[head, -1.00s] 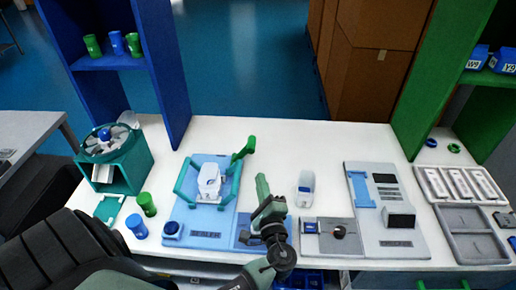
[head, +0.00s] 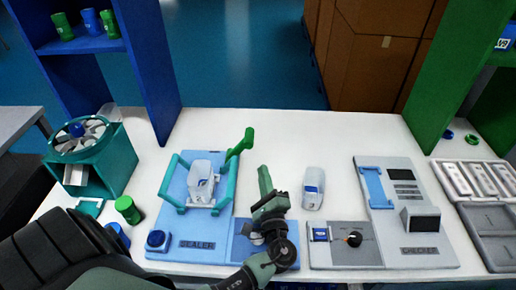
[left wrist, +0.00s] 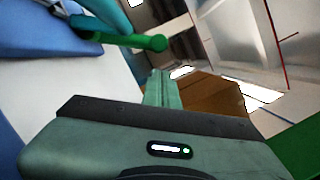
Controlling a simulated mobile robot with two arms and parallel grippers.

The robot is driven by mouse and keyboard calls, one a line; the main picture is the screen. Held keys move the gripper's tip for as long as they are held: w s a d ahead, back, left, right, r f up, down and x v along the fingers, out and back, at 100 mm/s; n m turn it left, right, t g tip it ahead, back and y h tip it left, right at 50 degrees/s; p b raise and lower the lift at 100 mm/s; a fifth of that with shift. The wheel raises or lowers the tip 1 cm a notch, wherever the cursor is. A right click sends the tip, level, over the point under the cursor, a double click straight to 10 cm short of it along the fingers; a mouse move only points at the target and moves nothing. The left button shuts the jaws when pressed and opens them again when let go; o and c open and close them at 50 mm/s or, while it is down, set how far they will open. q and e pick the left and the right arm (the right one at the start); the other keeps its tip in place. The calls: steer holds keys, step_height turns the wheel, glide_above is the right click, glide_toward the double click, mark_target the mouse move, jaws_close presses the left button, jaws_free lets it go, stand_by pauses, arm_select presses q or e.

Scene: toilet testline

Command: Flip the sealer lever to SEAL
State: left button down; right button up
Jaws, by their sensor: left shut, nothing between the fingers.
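The sealer (head: 196,243) is a light blue base plate with a teal frame around a white and clear block (head: 201,182). Its green lever (head: 241,145) sticks up at the frame's back right corner. In the left wrist view the green lever (left wrist: 140,41) lies across the upper left, ending in a round tip. My left gripper (head: 264,172) is shut and empty, pointing away from me, right of the sealer plate and nearer to me than the lever. Its fingers (left wrist: 160,88) show apart from the lever in the wrist view. My right gripper is not in view.
A second clear and white block (head: 313,187) stands right of my left gripper. The checker (head: 418,252) and a grey panel with a dial (head: 353,239) are further right. A teal fan-topped box (head: 95,160) and green cup (head: 128,209) stand left. White table lies clear behind.

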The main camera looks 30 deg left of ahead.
mark_target(239, 148)
arm_select(q)
steer(key=shift+r, duration=0.1)
steer(key=p+x, duration=0.3)
steer(key=x, duration=0.7)
steer(key=shift+s+a, duration=0.1)
